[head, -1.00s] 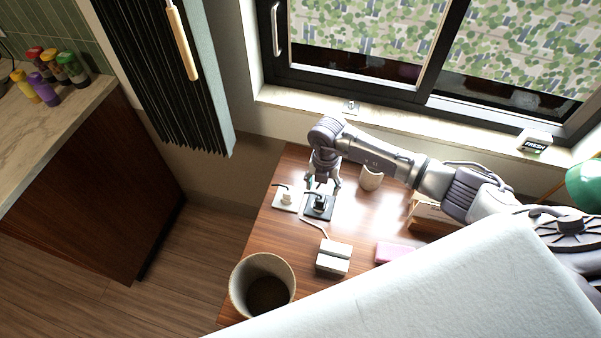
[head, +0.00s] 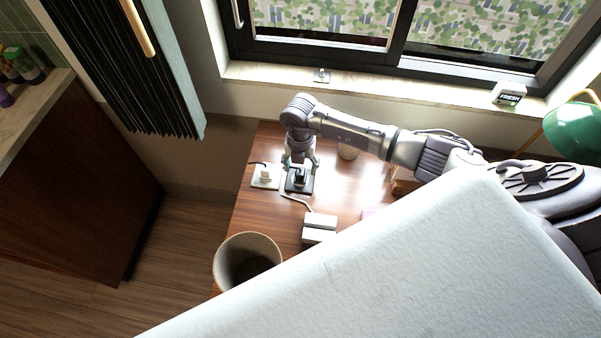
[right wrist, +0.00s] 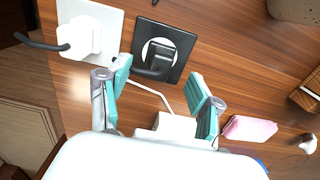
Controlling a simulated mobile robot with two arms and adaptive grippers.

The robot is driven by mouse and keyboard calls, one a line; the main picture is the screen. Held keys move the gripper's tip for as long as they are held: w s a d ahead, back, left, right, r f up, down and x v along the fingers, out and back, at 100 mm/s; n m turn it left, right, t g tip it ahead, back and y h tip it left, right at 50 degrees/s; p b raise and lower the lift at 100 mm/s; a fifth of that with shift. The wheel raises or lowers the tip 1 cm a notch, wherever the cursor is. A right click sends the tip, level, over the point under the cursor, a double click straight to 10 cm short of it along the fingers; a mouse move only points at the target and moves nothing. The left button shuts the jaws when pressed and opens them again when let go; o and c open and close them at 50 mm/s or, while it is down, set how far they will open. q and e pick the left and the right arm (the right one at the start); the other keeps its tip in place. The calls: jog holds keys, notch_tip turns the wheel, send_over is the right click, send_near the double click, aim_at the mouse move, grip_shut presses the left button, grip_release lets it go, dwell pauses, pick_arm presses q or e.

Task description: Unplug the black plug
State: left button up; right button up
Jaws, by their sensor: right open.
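The black plug (right wrist: 160,57) sits in a black socket plate (right wrist: 144,30) with a white round centre, on the wooden desk. Its black cord runs toward my gripper. In the head view the plug (head: 300,176) is upright on its plate (head: 292,188). My right gripper (right wrist: 160,74) is open, with its teal fingertips on either side of the plug's near end, apart from it. In the head view the right gripper (head: 300,164) is right over the plug and partly covers it. My left gripper is not in view.
A white plug (right wrist: 80,38) sits in a white plate (right wrist: 103,16) just left of the black one. A green lamp (head: 580,130) stands right.

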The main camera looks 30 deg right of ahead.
aim_at(300, 171)
notch_tip(300, 171, down, 4)
jog(key=b, duration=0.2)
jog(key=shift+f+b, duration=0.25)
jog(key=shift+b, duration=0.1)
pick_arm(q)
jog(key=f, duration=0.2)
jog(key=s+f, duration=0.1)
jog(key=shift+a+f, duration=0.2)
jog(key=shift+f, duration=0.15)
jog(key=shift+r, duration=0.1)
pick_arm(e)
grip_shut()
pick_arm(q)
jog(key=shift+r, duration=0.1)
pick_arm(e)
jog(key=shift+r, duration=0.15)
pick_arm(q)
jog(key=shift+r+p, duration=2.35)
jog(key=shift+p, duration=0.25)
pick_arm(e)
jog(key=shift+r, duration=2.9)
